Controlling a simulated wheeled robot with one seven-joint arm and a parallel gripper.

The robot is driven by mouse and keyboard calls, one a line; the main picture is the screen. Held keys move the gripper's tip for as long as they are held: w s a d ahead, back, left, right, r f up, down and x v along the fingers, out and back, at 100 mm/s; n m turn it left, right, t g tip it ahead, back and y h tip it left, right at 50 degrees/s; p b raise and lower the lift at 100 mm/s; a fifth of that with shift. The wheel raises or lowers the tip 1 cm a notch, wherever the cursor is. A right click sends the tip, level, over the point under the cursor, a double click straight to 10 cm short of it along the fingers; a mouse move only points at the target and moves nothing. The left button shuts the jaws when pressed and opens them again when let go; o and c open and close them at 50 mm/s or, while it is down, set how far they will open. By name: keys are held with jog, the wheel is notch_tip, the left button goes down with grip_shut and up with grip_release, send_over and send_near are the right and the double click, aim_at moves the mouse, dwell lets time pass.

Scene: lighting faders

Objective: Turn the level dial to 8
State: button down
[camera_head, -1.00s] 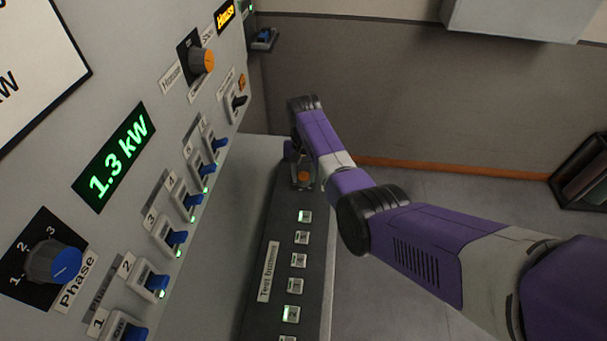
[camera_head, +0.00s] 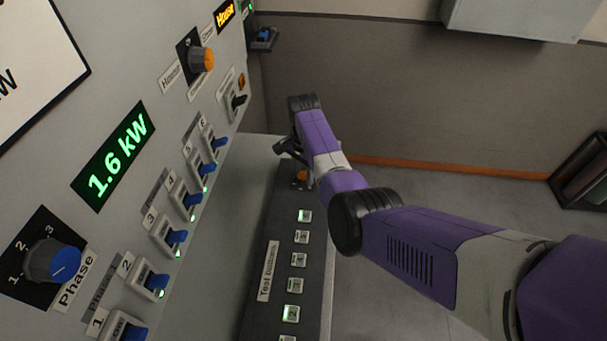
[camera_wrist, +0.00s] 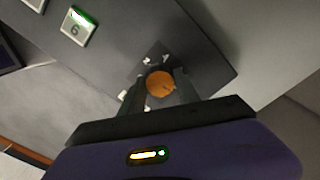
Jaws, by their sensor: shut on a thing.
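The level dial (camera_wrist: 160,84) is a round knob with an orange top on the dark panel. In the wrist view it sits between the two fingers of my gripper (camera_wrist: 158,90), which is shut on it. The dial's scale is mostly hidden; only small white marks show around it, so I cannot read its setting. In the head view a bit of the orange dial (camera_head: 301,176) shows beside my wrist, at the far end of the test button panel. The green display (camera_head: 114,157) reads 1.6 kW.
A row of test buttons (camera_head: 298,260) runs along the dark panel (camera_head: 260,310) near the dial. The upright grey panel at left carries blue switches (camera_head: 178,237), a blue phase knob (camera_head: 55,262) and an orange-capped knob (camera_head: 203,60).

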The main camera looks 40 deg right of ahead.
aim_at(303, 175)
dwell(0.5)
jog(key=c, duration=0.9)
grip_release()
jog(key=shift+r, duration=0.1)
jog(key=shift+r+b, duration=0.5)
jog(key=shift+r, duration=3.35)
